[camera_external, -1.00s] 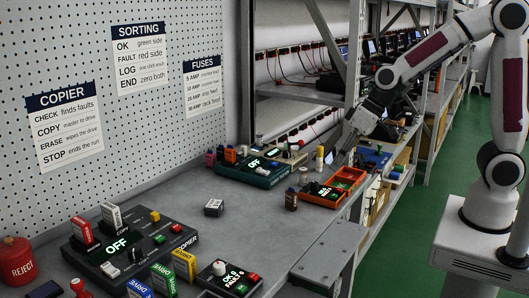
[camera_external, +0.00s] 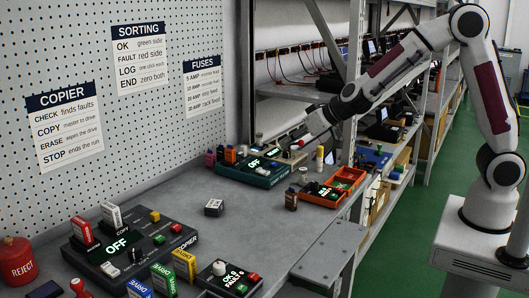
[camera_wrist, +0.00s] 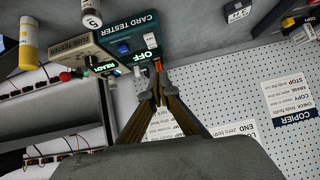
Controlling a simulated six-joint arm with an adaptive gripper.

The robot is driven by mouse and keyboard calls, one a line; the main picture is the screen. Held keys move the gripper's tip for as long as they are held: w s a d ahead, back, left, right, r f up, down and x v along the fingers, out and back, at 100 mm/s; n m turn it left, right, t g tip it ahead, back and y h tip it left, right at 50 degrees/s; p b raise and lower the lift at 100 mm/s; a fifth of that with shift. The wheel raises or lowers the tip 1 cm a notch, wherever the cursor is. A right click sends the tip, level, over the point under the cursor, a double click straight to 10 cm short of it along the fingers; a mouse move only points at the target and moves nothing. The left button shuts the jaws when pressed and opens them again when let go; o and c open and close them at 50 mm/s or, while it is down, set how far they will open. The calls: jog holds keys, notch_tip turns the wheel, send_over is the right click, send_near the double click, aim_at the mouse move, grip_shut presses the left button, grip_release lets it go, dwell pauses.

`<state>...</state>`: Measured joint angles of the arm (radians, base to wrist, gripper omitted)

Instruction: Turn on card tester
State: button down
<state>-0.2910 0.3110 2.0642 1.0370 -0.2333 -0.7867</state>
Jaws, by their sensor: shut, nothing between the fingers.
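The card tester (camera_external: 251,176) is a teal box at the far end of the bench, with a lit display reading OFF. In the wrist view the card tester (camera_wrist: 146,22) is at the top, upside down, its OFF display facing me. A small blue part (camera_wrist: 123,47) shows on it. My gripper (camera_wrist: 157,72) is shut and empty, its fingertips appearing close to the tester's display side; contact cannot be told. In the external view my gripper (camera_external: 297,146) is above and right of the tester, small and partly unclear against the background.
A beige fuse tester (camera_wrist: 85,48) reading READY stands beside the card tester. A yellow cylinder (camera_wrist: 28,42) stands near it. The copier (camera_external: 130,244) is at the near left. The bench middle is mostly clear. A pegboard wall (camera_external: 100,60) stands behind.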

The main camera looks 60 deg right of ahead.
jog(key=shift+w+d+r, duration=0.2)
jog(key=shift+d+r, duration=0.05)
jog(key=shift+d, duration=0.15)
jog(key=shift+w+f, duration=0.1)
send_over(264, 171)
jog(key=shift+s+f, duration=0.2)
jog(key=shift+f, duration=1.3)
jog(key=shift+s+f, duration=0.2)
jog(key=shift+f, duration=1.25)
jog(key=shift+w+a+f, duration=0.1)
jog(key=shift+w+f, duration=0.05)
jog(key=shift+f, duration=0.8)
jog(key=shift+w+f, duration=0.1)
jog(key=shift+f, duration=0.85)
